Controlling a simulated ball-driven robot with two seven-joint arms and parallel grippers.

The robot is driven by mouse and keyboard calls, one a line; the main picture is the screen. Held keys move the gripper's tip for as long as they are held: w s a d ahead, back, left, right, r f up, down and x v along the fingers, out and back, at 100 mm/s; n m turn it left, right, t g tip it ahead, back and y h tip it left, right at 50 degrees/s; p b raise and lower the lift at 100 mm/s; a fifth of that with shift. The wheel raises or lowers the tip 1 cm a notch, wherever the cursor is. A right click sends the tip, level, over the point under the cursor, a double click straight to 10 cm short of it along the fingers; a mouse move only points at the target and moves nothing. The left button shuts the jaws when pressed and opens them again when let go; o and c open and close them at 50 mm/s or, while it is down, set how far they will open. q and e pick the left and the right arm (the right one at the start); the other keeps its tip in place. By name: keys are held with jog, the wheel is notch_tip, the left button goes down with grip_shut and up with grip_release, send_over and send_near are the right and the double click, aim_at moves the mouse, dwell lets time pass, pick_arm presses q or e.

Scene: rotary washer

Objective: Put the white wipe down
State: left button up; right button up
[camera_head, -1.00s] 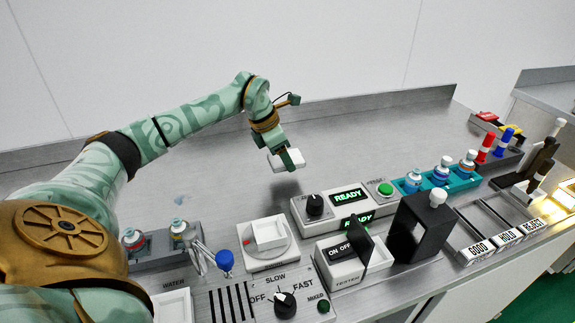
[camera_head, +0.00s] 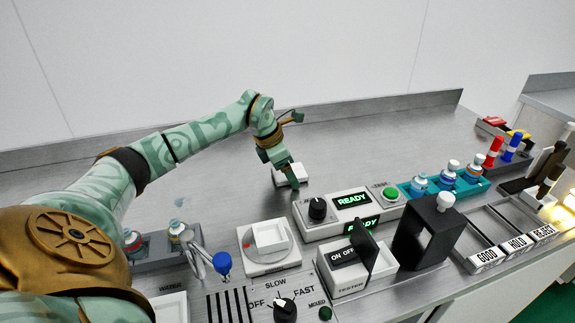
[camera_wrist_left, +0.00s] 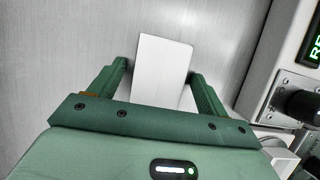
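The white wipe (camera_head: 292,176) is a small white block at the back middle of the steel bench, left of the READY unit. It appears to rest on the bench top. My left gripper (camera_head: 290,182) reaches down over it from behind. In the left wrist view the wipe (camera_wrist_left: 163,68) lies between the two green fingers of my left gripper (camera_wrist_left: 160,78). My right gripper is not in view.
The READY unit (camera_head: 322,228) with a black knob stands just right of the wipe. A white scale-like unit (camera_head: 266,262) and a tester (camera_head: 345,280) are in front. Bottles (camera_head: 419,183) stand in a teal rack at right. The bench behind and left of the wipe is clear.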

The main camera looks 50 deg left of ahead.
pick_arm(q)
jog(key=p+v, duration=0.4)
jog(key=v, duration=0.8)
jog(key=shift+r, duration=0.15)
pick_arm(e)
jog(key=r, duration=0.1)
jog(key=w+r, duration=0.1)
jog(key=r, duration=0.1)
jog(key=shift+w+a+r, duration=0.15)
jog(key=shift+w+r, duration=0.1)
pick_arm(q)
jog(key=shift+s, duration=0.1)
